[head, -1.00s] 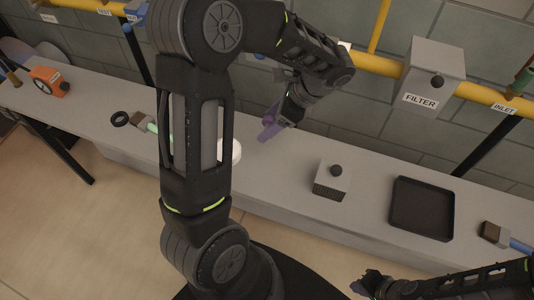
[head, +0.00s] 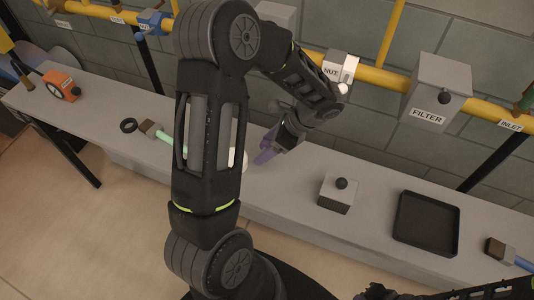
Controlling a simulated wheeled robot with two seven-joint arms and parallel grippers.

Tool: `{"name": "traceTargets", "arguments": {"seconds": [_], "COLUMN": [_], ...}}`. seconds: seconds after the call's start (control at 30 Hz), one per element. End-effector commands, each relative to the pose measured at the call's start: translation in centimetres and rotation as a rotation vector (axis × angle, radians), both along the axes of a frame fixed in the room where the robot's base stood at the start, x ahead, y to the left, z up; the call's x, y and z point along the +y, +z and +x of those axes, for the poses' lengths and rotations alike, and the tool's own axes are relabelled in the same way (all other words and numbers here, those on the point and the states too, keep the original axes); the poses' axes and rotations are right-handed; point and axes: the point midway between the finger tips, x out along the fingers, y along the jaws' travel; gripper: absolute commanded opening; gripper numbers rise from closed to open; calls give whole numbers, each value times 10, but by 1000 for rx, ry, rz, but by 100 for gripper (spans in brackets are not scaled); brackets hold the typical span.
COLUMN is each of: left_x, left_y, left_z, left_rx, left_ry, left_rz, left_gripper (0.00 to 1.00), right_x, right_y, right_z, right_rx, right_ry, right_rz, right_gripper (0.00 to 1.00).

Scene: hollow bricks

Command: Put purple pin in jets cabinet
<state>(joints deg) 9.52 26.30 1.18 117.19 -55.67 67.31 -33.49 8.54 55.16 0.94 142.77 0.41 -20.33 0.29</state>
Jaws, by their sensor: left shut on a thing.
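The purple pin (head: 265,154) is tilted in the head view, just above or at the bench top near its middle. My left gripper (head: 279,143) is shut on the pin, and its fingers hide the pin's upper part. I cannot tell whether the pin's lower end touches the bench. No cabinet with a readable jets label shows. A grey box (head: 276,14) on the back wall is partly hidden behind my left arm, and I see no label on it. My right gripper (head: 374,291) is at the bottom edge, cut off and dark, so its fingers are unclear.
A grey filter cabinet (head: 437,84) hangs on the yellow pipe at right. On the bench (head: 290,205) are a knobbed grey block (head: 338,196), a black tray (head: 427,224), a brush (head: 497,248), a black ring (head: 128,125) and an orange gauge (head: 61,87). A white round thing shows beside my arm.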

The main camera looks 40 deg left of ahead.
Motion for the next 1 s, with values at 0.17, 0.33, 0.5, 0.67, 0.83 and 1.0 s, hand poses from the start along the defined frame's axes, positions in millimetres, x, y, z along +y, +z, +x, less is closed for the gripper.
{"name": "traceTargets", "arguments": {"seconds": [0.17, 0.33, 0.5, 0.67, 0.83, 1.0], "left_x": [0, 0, -1, 0, 0, 0], "left_y": [-1, -6, -29, -38, -38, -41], "left_z": [0, 0, -1, 0, 0, 0], "left_rx": [-2, 1, 4, 0, -1, -1], "left_ry": [0, -1, -1, -1, 0, 0], "left_rz": [0, -2, -2, -1, -1, -1], "left_gripper": [28, 28, 28, 28, 28, 70], "right_x": [0, 0, 0, 0, 0, 0], "right_y": [0, 1, 4, 4, 4, 1], "right_z": [0, 0, 0, -1, -1, 0], "right_rx": [0, 0, 1, 3, 3, 1], "right_ry": [0, 0, -1, 0, 0, 0], "right_rz": [0, 0, -1, -2, -2, -1], "right_gripper": [0, 0, 0, 0, 0, 0]}}
